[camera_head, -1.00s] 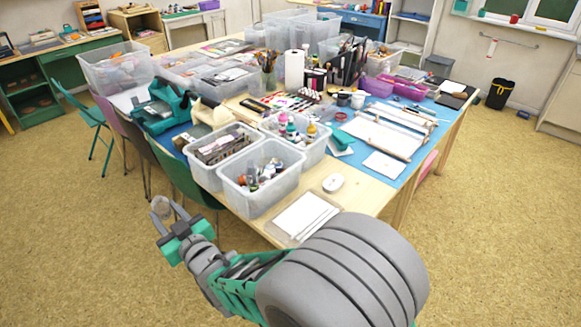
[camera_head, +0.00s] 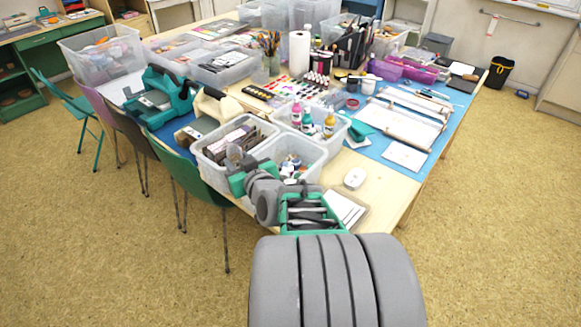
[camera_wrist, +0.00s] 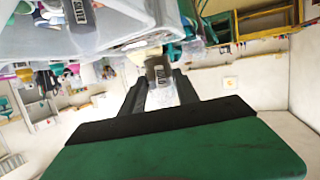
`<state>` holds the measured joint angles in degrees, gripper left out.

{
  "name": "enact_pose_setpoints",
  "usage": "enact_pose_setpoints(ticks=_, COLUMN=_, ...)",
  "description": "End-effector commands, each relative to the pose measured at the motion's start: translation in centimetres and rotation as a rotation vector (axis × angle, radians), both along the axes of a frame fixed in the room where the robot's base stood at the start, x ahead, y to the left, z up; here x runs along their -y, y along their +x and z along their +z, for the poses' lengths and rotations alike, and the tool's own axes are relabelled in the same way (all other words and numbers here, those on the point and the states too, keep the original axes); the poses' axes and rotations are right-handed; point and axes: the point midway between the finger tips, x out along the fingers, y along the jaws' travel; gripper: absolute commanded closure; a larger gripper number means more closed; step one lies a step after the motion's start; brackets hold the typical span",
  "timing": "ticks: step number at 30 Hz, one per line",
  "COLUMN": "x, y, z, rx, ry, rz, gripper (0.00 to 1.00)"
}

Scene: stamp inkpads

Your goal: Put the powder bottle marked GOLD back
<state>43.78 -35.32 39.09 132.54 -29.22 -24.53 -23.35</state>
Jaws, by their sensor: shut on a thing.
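My gripper (camera_head: 235,158) is over the near side of the clear bins at the table's front left. In the wrist view my gripper (camera_wrist: 163,88) is shut on a small clear bottle with a dark label (camera_wrist: 159,76). The label's letters look like GOLD, seen sideways. In the head view the bottle is mostly hidden among the fingers. A second bottle with a similar label, looking like SILVER (camera_wrist: 80,14), shows beside a clear bin wall in the wrist view. The front bin with small bottles (camera_head: 322,166) is partly covered by my arm.
A clear bin with dark boxed items (camera_head: 201,160) stands left of the bottle bin. Behind is a bin with colored bottles (camera_head: 343,129). A white mouse-shaped object (camera_head: 354,178) lies to the right. A green chair (camera_head: 185,182) stands close on the left.

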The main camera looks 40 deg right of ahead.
Motion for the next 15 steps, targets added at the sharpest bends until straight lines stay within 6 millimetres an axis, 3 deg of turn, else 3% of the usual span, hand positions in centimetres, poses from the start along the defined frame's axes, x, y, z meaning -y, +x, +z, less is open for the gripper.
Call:
enact_pose_setpoints(ticks=1, x=2.5, y=-1.7, z=0.6, rx=-0.025, ry=0.009, rz=-0.032, gripper=1.00)
enact_pose_setpoints(ticks=3, x=4.4, y=-3.8, z=1.2, rx=-0.065, ry=0.029, rz=-0.040, gripper=1.00)
enact_pose_setpoints(ticks=8, x=6.6, y=-7.2, z=2.2, rx=-0.125, ry=0.060, rz=-0.038, gripper=1.00)
enact_pose_setpoints(ticks=11, x=7.1, y=-7.9, z=2.3, rx=-0.141, ry=0.070, rz=-0.033, gripper=1.00)
enact_pose_setpoints(ticks=15, x=9.2, y=-6.9, z=1.1, rx=-0.145, ry=0.078, rz=-0.030, gripper=1.00)
